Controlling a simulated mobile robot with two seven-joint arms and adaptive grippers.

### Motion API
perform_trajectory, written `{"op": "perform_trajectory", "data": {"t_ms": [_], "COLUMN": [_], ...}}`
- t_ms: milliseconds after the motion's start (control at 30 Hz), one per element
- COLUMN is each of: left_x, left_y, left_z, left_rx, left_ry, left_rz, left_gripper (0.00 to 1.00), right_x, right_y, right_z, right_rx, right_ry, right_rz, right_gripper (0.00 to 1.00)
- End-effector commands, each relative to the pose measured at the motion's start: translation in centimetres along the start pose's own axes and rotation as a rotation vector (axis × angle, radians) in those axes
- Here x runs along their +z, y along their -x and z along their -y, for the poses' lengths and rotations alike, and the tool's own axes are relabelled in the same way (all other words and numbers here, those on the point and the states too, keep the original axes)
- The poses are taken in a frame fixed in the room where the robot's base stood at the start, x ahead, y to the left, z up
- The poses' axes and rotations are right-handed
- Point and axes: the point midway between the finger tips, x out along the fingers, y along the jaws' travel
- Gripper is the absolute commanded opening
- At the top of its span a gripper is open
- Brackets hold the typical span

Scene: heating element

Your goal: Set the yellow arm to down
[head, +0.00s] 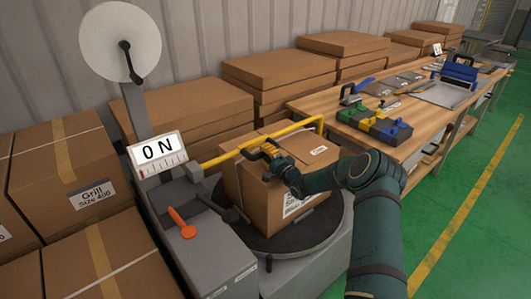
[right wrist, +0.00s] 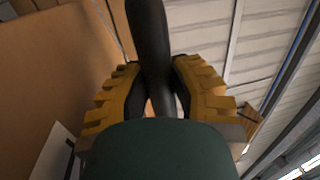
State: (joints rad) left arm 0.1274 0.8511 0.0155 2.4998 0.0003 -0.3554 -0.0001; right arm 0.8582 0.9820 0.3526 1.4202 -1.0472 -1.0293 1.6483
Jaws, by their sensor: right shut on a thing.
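The yellow arm (head: 290,128) reaches out from the grey machine (head: 200,255) and runs across just above or along the top of a cardboard box (head: 250,193). Its far end bends downward behind the box. My right gripper (head: 268,152) is at the near side of the yellow arm, over the box top. In the right wrist view the yellow fingers of this gripper (right wrist: 156,75) are shut on a black bar (right wrist: 148,35), which seems to be the yellow arm's handle. My left gripper is in neither view.
The box stands on a dark round turntable (head: 318,238). An orange lever (head: 181,221) and an "ON" sign (head: 158,152) are on the machine. Stacked boxes (head: 70,165) stand left, and a workbench (head: 345,98) with tools stands right. Green floor (head: 490,230) is clear.

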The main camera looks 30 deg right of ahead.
Motion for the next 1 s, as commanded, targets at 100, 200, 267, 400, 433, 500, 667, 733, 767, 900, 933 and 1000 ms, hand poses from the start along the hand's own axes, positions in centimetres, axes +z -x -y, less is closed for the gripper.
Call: {"op": "perform_trajectory", "data": {"t_ms": [100,200,267,400,433,500,667,733,767,900,933,1000], "left_x": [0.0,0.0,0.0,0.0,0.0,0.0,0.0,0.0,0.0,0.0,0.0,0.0], "left_y": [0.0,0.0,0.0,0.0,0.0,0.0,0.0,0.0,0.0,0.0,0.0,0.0], "left_z": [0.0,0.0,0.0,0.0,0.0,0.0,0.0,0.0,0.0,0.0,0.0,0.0], "left_rx": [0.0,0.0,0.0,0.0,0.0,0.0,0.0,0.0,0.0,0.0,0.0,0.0], "left_ry": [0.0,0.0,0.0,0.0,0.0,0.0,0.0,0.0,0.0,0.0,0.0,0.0], "left_rz": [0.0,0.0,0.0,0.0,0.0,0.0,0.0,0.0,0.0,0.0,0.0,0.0], "left_gripper": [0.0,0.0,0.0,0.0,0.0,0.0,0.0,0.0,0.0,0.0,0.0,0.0], "right_x": [-0.1,0.0,0.0,0.0,0.0,0.0,0.0,0.0,0.0,-0.1,-0.1,-0.1], "right_y": [0.1,0.1,0.1,0.1,0.0,0.0,0.0,-0.1,-0.2,-0.7,-0.8,-1.1], "right_z": [-0.1,-0.1,-0.1,-0.1,-0.1,0.0,0.2,0.7,1.0,3.4,3.9,5.3], "right_rx": [0.002,0.002,0.002,0.001,0.001,0.001,0.0,0.0,-0.001,-0.003,-0.003,-0.004], "right_ry": [-0.001,-0.001,-0.001,0.0,0.0,0.0,0.0,0.001,0.001,0.003,0.002,0.002], "right_rz": [-0.001,-0.001,-0.001,0.0,0.0,0.001,0.001,0.001,0.002,0.002,0.002,0.001], "right_gripper": [0.0,0.0,0.34,0.56,0.56,0.56,0.56,0.56,0.56,0.56,0.56,0.56]}}
